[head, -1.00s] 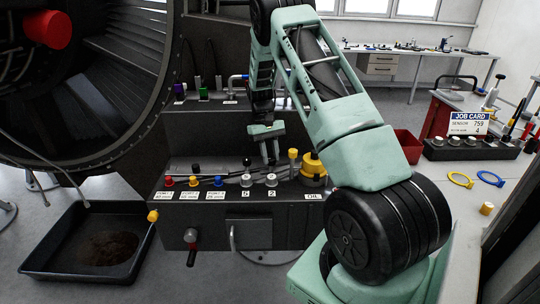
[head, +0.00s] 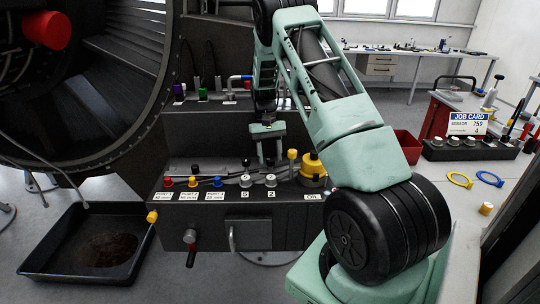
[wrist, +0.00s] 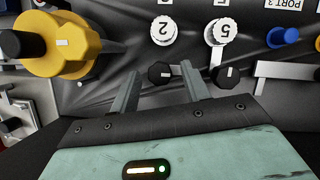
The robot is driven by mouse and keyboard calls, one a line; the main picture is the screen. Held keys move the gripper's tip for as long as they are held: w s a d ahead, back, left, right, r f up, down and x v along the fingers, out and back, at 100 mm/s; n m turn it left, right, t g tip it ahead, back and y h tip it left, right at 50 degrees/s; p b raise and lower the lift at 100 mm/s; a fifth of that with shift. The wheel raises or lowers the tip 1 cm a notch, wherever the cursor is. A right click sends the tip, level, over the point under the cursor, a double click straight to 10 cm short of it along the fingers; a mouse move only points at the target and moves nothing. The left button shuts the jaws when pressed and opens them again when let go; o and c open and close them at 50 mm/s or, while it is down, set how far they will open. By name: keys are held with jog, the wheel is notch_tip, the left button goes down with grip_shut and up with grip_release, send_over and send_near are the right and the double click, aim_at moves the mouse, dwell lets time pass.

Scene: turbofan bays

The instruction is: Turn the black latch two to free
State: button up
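The black latch in line with the white knob marked 2 (wrist: 165,30) shows as a dark faceted knob with a white mark (wrist: 160,73) in the wrist view. My gripper (wrist: 160,68) is open, with one finger on each side of this latch. Gaps show between the latch and both fingertips, and contact cannot be seen. A second black latch (wrist: 228,75), in line with the white knob marked 5 (wrist: 222,32), lies just outside the right finger. In the head view my gripper (head: 269,160) points down at the panel behind the white knobs.
A yellow knob with a black centre (wrist: 62,45) stands left of my gripper in the wrist view. Blue (head: 218,182), orange (head: 193,182) and red (head: 169,182) port knobs line the panel front. A black drip tray (head: 60,272) lies on the floor at left.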

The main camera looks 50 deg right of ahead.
dwell(0.3)
jog(key=b+v, duration=0.3)
jog(key=v, duration=1.4)
jog(key=shift+b, duration=0.35)
jog(key=shift+r, duration=0.15)
jog(key=s+a+n+t+h, duration=0.15)
jog(key=a+n, duration=0.55)
jog(key=a, duration=2.6)
jog(key=s+a+f+n, duration=0.2)
jog(key=s+a, duration=0.6)
jog(key=a, duration=0.1)
jog(key=s+a+f+n+t, duration=0.1)
jog(key=s+a+f+n, duration=0.1)
jog(key=s, duration=0.7)
jog(key=s+a+f+n+t+b, duration=0.1)
jog(key=s+a+f+n, duration=0.2)
jog(key=s, duration=0.7)
jog(key=shift+s+a+n, duration=0.3)
jog(key=shift+a+n, duration=0.1)
jog(key=shift+a, duration=0.6)
jog(key=shift+f+h, duration=0.1)
jog(key=shift+h, duration=0.15)
